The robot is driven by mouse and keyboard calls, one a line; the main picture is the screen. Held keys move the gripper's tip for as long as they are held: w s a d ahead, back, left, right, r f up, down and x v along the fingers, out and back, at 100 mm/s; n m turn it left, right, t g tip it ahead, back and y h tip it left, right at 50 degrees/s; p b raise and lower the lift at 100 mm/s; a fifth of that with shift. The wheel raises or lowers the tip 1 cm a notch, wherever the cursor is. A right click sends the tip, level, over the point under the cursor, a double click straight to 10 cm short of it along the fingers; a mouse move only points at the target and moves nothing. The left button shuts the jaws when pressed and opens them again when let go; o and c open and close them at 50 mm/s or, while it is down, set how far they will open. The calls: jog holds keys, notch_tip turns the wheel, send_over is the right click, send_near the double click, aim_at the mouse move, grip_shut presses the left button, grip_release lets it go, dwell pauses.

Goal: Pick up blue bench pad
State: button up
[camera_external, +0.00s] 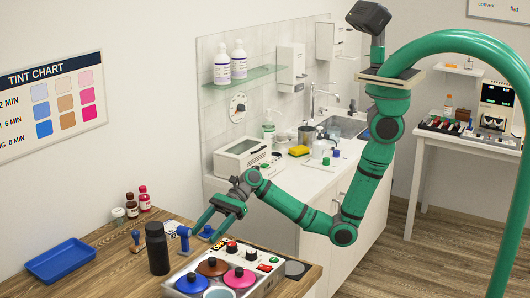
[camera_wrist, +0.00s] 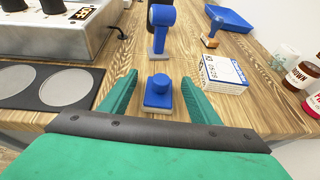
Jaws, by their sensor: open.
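In the outside view the pad (camera_external: 207,231) shows as a small blue spot by my gripper (camera_external: 204,230), which reaches down toward the bench; contact there is hard to tell.
A blue upright stand (camera_wrist: 159,40) is just beyond the pad. A box of cards (camera_wrist: 222,74) lies to the right and a dark plate with grey discs (camera_wrist: 107,80) to the left. A tint unit (camera_external: 268,262), black bottle (camera_external: 157,250) and blue tray (camera_external: 62,262) share the bench.

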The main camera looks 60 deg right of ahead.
jog(key=c, duration=1.1)
jog(key=shift+r, duration=0.1)
jog(key=shift+c, duration=0.2)
